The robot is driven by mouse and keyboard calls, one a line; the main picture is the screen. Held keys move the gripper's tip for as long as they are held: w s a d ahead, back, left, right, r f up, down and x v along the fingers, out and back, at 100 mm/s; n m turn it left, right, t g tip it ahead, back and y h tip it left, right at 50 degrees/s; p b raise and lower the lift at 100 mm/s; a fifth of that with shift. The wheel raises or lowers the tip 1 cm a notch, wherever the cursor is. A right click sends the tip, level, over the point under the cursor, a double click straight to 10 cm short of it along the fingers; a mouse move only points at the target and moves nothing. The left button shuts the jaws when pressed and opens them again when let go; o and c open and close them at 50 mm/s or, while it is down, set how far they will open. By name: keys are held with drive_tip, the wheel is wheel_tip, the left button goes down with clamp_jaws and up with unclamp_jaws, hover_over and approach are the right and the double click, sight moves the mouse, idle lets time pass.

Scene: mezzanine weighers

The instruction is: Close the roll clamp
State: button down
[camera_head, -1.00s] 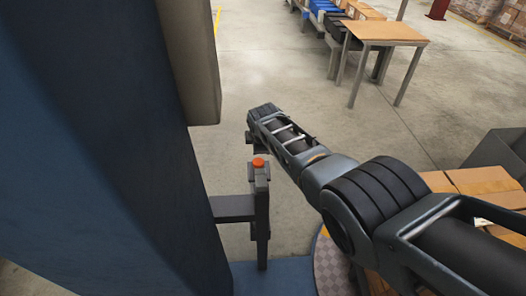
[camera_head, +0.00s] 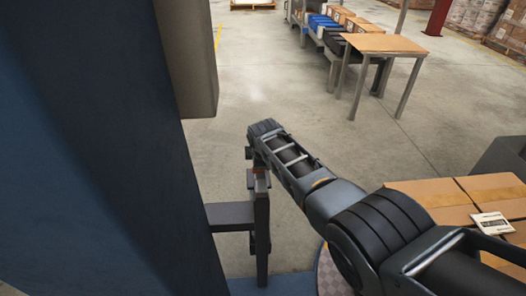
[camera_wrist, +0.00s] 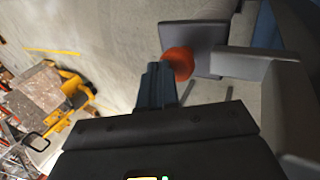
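In the wrist view the button (camera_wrist: 178,63) sits on a grey plate, right beside the tip of my gripper (camera_wrist: 158,70). The fingers are together with nothing between them. I cannot tell whether the tip touches the button. No part is clearly recognisable as the roll clamp.
The blue machine (camera_head: 95,150) with a grey block (camera_head: 188,60) fills the left side. Cartons (camera_head: 430,195) lie at the lower right. A wooden-topped table (camera_head: 385,44) stands farther back. A yellow pallet truck (camera_wrist: 70,85) shows in the wrist view. Open concrete floor lies between.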

sight(259, 179)
drive_tip(key=shift+s+f, duration=0.25)
drive_tip(key=shift+f, duration=0.1)
drive_tip(key=shift+r, duration=0.1)
drive_tip(key=p+v, duration=0.3)
drive_tip(key=v, duration=0.5)
drive_tip(key=shift+w+p, duration=0.25)
drive_tip(key=shift+p, duration=0.15)
drive_tip(key=shift+r, duration=0.1)
